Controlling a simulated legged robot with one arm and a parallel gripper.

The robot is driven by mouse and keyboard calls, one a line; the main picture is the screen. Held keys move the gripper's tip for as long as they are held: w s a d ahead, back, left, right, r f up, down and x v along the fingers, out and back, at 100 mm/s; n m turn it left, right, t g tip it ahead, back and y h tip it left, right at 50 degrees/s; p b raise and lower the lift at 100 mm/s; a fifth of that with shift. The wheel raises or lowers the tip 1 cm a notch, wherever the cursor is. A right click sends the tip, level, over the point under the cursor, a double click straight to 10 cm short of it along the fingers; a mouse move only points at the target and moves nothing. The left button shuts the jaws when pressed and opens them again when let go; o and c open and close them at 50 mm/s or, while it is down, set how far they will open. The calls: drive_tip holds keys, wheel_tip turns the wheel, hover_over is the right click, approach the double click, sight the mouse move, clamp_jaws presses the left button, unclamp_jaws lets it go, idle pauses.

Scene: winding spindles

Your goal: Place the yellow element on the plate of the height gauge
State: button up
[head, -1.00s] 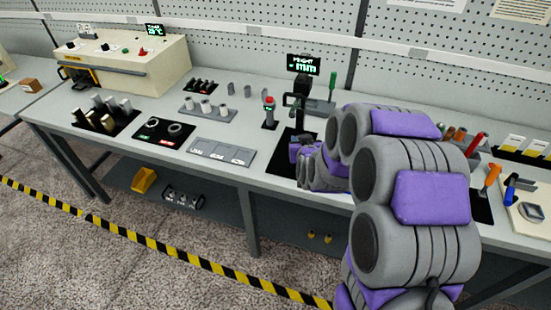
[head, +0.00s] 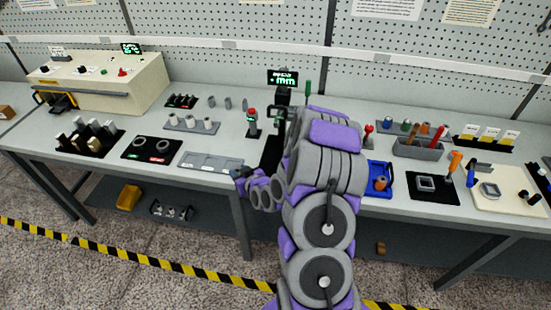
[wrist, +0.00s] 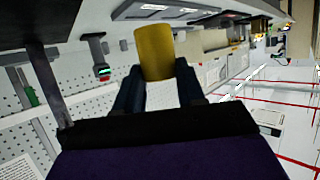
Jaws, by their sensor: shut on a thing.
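My gripper (wrist: 158,80) is shut on the yellow element (wrist: 153,50), a short yellow cylinder that sticks out past the fingertips in the wrist view. In the head view my gripper (head: 240,177) is at the bench's front edge, just left of and in front of the height gauge. The height gauge (head: 282,98) has a black column and a green-lit display (head: 283,78). Part of its black base (head: 271,152) shows; my arm covers the rest, so its plate is not clear. The element itself cannot be made out in the head view.
A grey tray with labelled fields (head: 210,162) lies left of my gripper. A red-topped post (head: 252,122) stands left of the gauge. A blue tray (head: 379,180) and a tool bin (head: 418,148) are to the right. A yellow-black floor strip (head: 100,246) runs in front.

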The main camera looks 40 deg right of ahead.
drive_tip(key=s+d+m+h+p, duration=0.2)
drive_tip(key=s+d+p, duration=0.5)
drive_tip(key=s+d, duration=0.55)
drive_tip(key=w+b, duration=0.1)
drive_tip(key=b, duration=0.3)
drive_tip(key=w+b, duration=0.1)
drive_tip(key=b, duration=0.3)
drive_tip(key=w+b, duration=0.1)
drive_tip(key=b, duration=0.3)
drive_tip(key=shift+w+d+f+g+b, duration=0.2)
drive_tip(key=shift+w+d+g+b, duration=0.1)
drive_tip(key=shift+d, duration=0.1)
drive_tip(key=b, duration=0.2)
hover_over(278, 157)
drive_tip(key=s+a, duration=0.3)
drive_tip(key=s, duration=0.1)
drive_tip(key=shift+a+f, duration=0.15)
drive_tip(key=shift+f, duration=0.2)
wheel_tip(278, 157, down, 4)
drive_tip(key=shift+r+b, duration=0.15)
drive_tip(key=shift+b, duration=0.25)
drive_tip(key=o, duration=1)
drive_tip(key=shift+r, duration=0.1)
drive_tip(key=shift+o, duration=0.2)
